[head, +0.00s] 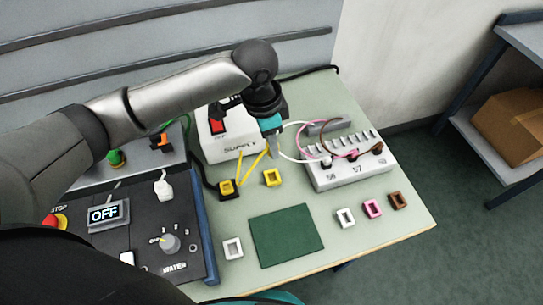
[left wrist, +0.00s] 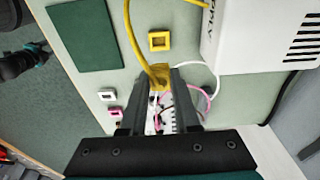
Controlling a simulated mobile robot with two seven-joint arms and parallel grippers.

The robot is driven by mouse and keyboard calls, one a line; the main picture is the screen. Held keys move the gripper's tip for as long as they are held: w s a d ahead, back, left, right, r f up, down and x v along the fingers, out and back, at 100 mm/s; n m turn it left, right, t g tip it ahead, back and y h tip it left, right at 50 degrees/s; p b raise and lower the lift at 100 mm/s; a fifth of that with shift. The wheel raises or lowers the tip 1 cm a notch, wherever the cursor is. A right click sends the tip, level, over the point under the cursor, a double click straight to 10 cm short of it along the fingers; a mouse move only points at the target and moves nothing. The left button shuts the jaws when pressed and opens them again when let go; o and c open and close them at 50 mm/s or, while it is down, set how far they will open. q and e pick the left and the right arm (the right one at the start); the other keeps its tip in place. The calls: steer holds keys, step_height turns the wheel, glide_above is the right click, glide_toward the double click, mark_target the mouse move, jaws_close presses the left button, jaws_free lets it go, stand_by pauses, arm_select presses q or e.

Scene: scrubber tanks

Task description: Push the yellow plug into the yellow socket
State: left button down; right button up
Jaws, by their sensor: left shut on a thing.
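My left gripper (head: 273,150) points down over the table in front of the white supply box. In the left wrist view its fingers (left wrist: 160,95) are shut on the yellow plug (left wrist: 160,73), whose yellow cord runs off the top edge. A hollow yellow square piece (head: 272,177) lies on the table just below the gripper; it also shows in the left wrist view (left wrist: 159,41), apart from the plug. I cannot tell which one is the socket.
The supply box (head: 232,143) stands behind. A white strip (head: 350,174) with white, pink and brown cords is at the right. White (head: 346,218), pink (head: 372,209) and brown (head: 398,200) square pieces lie in front. A green mat (head: 286,236) and dark control panel (head: 150,235) are nearby.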

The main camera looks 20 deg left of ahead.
arm_select(q)
step_height(320, 180, up, 8)
steer(key=shift+r+p, duration=0.1)
steer(key=shift+p, duration=0.35)
steer(key=shift+f+b, duration=0.5)
steer(key=shift+f, duration=1.8)
steer(key=s+a+f+p, duration=0.1)
steer(key=s+a+p, duration=0.5)
steer(key=a, duration=0.4)
steer(key=shift+s+f, duration=0.25)
steer(key=shift+s, duration=0.15)
